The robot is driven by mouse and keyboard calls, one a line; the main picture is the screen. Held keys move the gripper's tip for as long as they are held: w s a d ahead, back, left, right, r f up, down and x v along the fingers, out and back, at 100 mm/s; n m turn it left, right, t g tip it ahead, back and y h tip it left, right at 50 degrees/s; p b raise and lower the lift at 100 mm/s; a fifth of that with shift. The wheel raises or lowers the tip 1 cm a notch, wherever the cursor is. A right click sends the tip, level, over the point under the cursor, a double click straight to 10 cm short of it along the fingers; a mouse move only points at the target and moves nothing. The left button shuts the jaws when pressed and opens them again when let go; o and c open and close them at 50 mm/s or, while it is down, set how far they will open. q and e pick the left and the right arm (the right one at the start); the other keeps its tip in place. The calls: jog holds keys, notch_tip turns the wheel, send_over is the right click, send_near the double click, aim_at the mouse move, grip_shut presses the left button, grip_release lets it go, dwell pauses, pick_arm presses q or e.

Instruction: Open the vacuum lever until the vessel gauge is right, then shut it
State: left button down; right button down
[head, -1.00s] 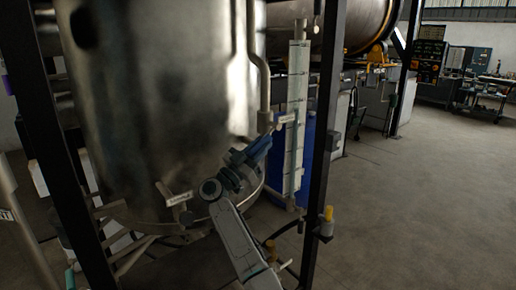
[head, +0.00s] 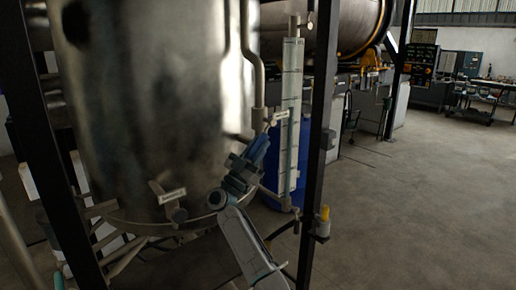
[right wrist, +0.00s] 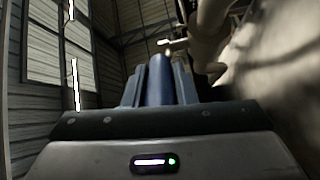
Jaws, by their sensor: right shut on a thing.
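The large metal vessel (head: 150,100) fills the left and middle of the head view. A tall white gauge board (head: 293,90) with a thin greenish tube stands to its right; its reading is too small to tell. My right gripper (head: 252,162) is beside the vessel's lower right side, shut on a blue handle, which seems to be the vacuum lever (head: 260,148). In the right wrist view the blue lever handle (right wrist: 159,80) stands between the two fingers. The lever's far end meets pale pipework near a small tag (head: 281,115). My left gripper is not in view.
A dark upright post (head: 318,130) stands right of the gauge, with a yellow-topped fitting (head: 324,215) low on it. Another dark post (head: 55,160) crosses the left. A blue drum (head: 273,190) is behind the gauge. Open floor (head: 420,210) lies to the right.

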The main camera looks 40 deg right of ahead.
jog(key=c, duration=1.2)
grip_release()
jog(key=shift+a+f, duration=0.3)
jog(key=shift+f, duration=0.05)
jog(key=shift+g, duration=0.3)
jog(key=b+v, duration=0.4)
jog(key=v, duration=0.6)
